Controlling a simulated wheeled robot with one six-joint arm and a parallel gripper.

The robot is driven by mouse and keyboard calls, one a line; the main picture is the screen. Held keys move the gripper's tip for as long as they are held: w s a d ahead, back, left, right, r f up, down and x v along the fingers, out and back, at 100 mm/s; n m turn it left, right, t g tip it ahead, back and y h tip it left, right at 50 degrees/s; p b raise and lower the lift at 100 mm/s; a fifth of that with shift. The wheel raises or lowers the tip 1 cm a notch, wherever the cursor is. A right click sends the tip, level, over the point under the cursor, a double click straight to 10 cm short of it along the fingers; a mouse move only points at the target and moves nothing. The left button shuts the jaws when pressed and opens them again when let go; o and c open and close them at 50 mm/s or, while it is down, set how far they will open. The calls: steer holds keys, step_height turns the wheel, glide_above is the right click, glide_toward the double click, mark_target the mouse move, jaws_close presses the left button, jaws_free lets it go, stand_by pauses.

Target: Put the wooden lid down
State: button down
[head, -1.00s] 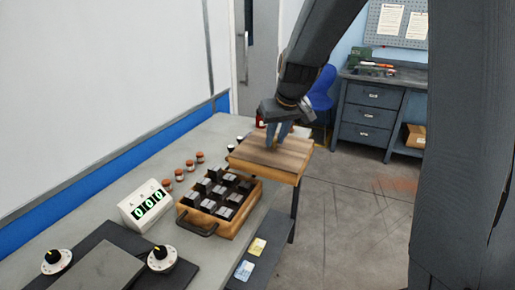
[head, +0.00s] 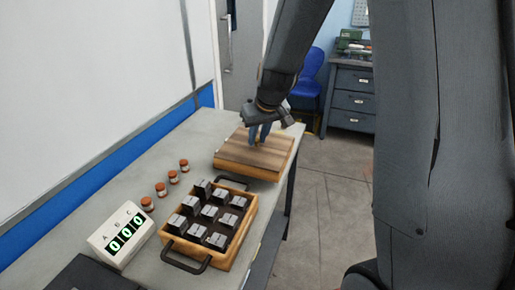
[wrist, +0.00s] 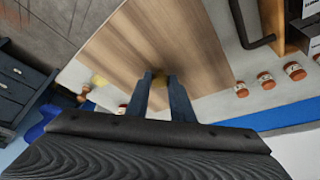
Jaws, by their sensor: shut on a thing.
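The wooden lid (head: 243,155) is a flat, light brown board with a paler edge. It lies level at the far end of the bench, just beyond the open box. It looks at or very close to the bench top; I cannot tell whether it touches. My gripper (head: 260,135) is above the lid, shut on its small knob, which the fingers mostly hide. In the wrist view the lid (wrist: 150,45) fills the middle, with my gripper's fingers (wrist: 168,82) at the knob. The wooden box (head: 232,246) stands open nearer the camera, holding several dark blocks in a grid.
The grey bench (head: 205,132) has several small red-capped jars (head: 160,189) along its left side. A white display (head: 122,235) reading 000 stands at the near left. The box has dark handles (head: 186,262). The bench's right edge is close to the lid.

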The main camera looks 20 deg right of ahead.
mark_target(258, 147)
steer(key=shift+f, duration=2)
steer(key=shift+f+b, duration=0.15)
steer(key=shift+b, duration=0.15)
steer(key=c, duration=1.5)
jaws_free()
steer(key=shift+c, duration=0.2)
steer(key=shift+r+p, duration=0.25)
steer(key=shift+p, duration=0.05)
steer(key=a+b+v, duration=0.1)
steer(key=b+v, duration=0.1)
steer(key=v, duration=0.9)
steer(key=s+f+m+g, duration=0.1)
steer(key=s+f, duration=0.3)
steer(key=s, duration=0.6)
steer(key=s+f+g, duration=0.2)
steer(key=s+f, duration=0.3)
steer(key=s, duration=0.5)
steer(key=shift+f+m+g+h, duration=0.25)
steer(key=shift+m+g+h, duration=0.15)
steer(key=shift+d, duration=0.1)
